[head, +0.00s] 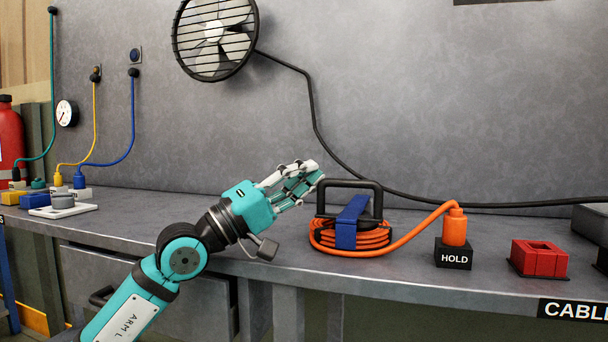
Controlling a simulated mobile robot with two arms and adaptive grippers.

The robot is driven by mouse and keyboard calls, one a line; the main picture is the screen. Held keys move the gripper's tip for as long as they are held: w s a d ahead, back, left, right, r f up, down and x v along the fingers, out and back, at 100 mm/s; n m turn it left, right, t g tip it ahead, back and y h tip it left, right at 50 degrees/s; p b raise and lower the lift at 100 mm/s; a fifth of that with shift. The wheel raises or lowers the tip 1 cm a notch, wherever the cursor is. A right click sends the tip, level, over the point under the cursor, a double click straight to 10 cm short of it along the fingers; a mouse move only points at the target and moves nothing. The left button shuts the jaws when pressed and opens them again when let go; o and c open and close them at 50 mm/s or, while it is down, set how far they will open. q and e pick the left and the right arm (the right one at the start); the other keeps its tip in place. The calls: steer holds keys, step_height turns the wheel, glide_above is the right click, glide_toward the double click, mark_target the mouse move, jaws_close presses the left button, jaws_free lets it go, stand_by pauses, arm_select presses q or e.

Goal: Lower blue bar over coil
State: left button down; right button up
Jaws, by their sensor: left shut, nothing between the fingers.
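The blue bar (348,222) lies across an orange coil (340,241) of cable on the bench, tilted, its lower end in front of the coil. A black frame handle (350,184) stands around and behind the bar. My left gripper (317,171) is shut and empty, just left of and slightly above the black handle's top corner. I cannot tell whether it touches the handle. The orange cable runs right from the coil to an orange plug (454,228) standing on a black block marked HOLD. My right gripper is not in view.
A red square socket (539,258) sits right of the HOLD block (453,254). A black fan cable runs along the wall behind the coil. A fan (214,38) hangs on the wall above. A white tray (64,210) and colored plugs are at the far left.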

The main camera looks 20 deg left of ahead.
arm_select(q)
steer(key=shift+d+f, duration=0.3)
steer(key=shift+f, duration=0.35)
steer(key=v, duration=0.8)
steer(key=r+v, duration=0.1)
steer(key=v, duration=0.3)
steer(key=shift+s+a+r, duration=0.1)
steer(key=shift+a+r, duration=0.05)
steer(key=shift+a, duration=0.15)
